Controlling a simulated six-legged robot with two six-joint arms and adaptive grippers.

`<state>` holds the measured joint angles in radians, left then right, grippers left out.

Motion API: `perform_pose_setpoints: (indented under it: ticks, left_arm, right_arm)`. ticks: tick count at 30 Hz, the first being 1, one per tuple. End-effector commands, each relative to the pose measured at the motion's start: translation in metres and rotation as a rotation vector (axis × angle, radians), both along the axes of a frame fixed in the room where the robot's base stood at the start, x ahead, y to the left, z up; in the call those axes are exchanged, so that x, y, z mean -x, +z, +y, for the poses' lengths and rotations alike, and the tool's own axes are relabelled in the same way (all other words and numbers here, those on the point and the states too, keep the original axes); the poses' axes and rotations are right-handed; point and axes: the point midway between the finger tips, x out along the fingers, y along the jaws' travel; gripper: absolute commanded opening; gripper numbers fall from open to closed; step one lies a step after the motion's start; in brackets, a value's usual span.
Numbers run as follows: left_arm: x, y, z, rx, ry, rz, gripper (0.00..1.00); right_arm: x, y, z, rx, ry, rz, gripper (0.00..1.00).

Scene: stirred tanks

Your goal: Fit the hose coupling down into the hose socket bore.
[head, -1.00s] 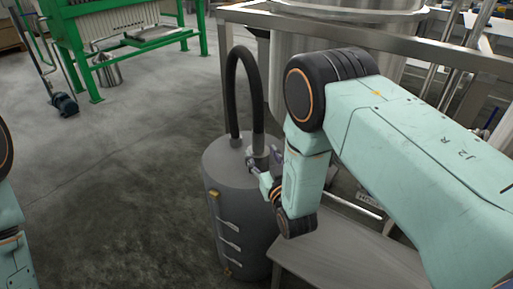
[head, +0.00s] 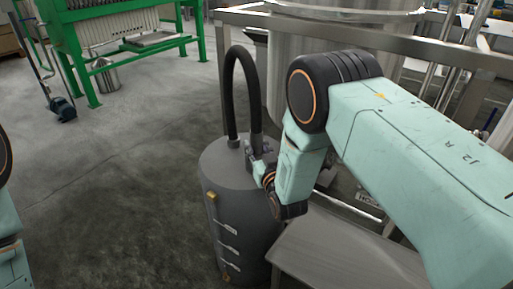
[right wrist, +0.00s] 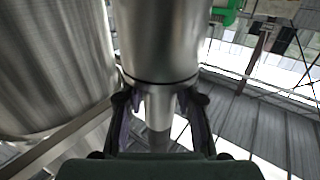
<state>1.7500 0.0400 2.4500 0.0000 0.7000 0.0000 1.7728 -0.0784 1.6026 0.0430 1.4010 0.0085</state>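A black hose (head: 228,88) arches above a grey drum (head: 222,166). Its left leg meets the drum top. Its right leg ends by my right gripper (head: 258,158), which is low beside it over the drum's right rim. In the right wrist view, the right gripper's fingers (right wrist: 158,105) stand apart on either side of a shiny metal cylinder (right wrist: 158,45) with a narrower part below, apparently the hose coupling. Firm contact is not clear. The socket bore cannot be made out. My left gripper is out of view; only part of the left arm shows.
A large steel tank (head: 290,75) in a metal frame (head: 330,32) stands close behind the drum. A grey flat surface (head: 340,252) lies at the drum's lower right. A green press (head: 130,30) is at the back left. The floor left of the drum is clear.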

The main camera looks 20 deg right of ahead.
Motion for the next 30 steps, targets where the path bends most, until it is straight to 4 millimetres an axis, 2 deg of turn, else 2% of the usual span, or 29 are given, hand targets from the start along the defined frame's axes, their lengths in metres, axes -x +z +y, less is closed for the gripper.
perform_pose_setpoints:
  ticks: [1, 9, 23, 26, 30]
  left_arm:
    - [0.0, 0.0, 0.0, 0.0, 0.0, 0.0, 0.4]
    - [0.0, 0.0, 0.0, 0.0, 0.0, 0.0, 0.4]
    - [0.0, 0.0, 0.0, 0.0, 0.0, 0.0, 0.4]
    - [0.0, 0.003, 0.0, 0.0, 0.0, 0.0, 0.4]
    - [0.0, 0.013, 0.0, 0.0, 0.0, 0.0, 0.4]
  right_arm:
    - [0.0, 0.0, 0.0, 0.0, 0.0, 0.0, 0.22]
    - [0.0, 0.0, 0.0, 0.0, 0.0, 0.0, 0.0]
    - [-0.001, 0.003, 0.0, 0.0, 0.0, -0.005, 0.0]
    - [-0.001, 0.009, 0.0, 0.0, 0.0, -0.005, 0.0]
    - [-0.001, 0.033, 0.0, 0.0, 0.0, -0.007, 0.0]
